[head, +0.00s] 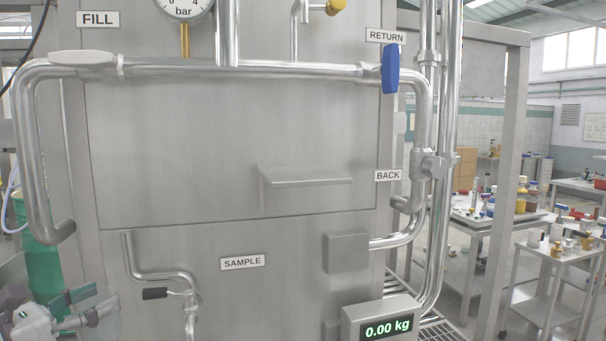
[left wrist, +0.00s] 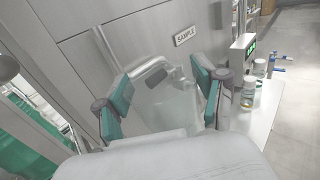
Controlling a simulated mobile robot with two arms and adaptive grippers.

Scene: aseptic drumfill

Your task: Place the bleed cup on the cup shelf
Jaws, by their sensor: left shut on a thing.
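The bleed cup looks like a clear, see-through vessel between the teal finger pads in the left wrist view (left wrist: 168,108); its outline is faint. My left gripper (left wrist: 163,96) is shut on it. In the head view my left gripper (head: 82,306) is at the lower left, in front of the steel cabinet and left of the sample pipe; the cup there is hard to make out. A small bare metal ledge (head: 305,181), which seems to be the cup shelf, sticks out of the cabinet front, above and right of the gripper. My right gripper is not in view.
Steel pipes frame the cabinet; the sample pipe (head: 160,276) has a black-handled tap. A scale display (head: 388,327) reads 0.00 kg. The space in front of the ledge is clear. Jars stand on a white surface at the right in the left wrist view (left wrist: 262,125).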

